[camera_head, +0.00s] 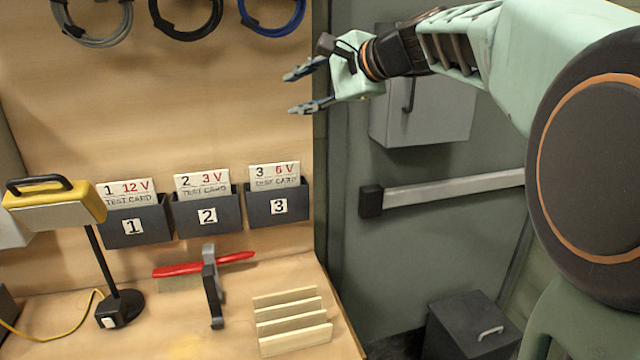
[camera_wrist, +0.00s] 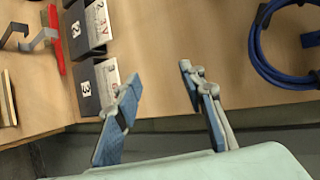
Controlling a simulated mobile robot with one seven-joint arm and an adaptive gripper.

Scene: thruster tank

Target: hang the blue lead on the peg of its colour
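The blue lead (camera_head: 272,28) is a coil against the wooden board at the top of the head view. Its upper part is cut off, so what holds it there is hidden. It also shows in the wrist view (camera_wrist: 262,62) at the upper right, with dark bands on it. No blue peg can be made out in either view. My gripper (camera_head: 303,89) is open and empty, near the board's right edge, lower than the blue lead and to its right. In the wrist view its two blue-padded fingers (camera_wrist: 158,78) stand well apart, with the lead outside them to the right.
A black lead (camera_head: 185,30) and a grey lead (camera_head: 95,38) are farther left on the board. Numbered card pockets (camera_head: 207,212) sit below. A grey door bar (camera_head: 455,192) is right.

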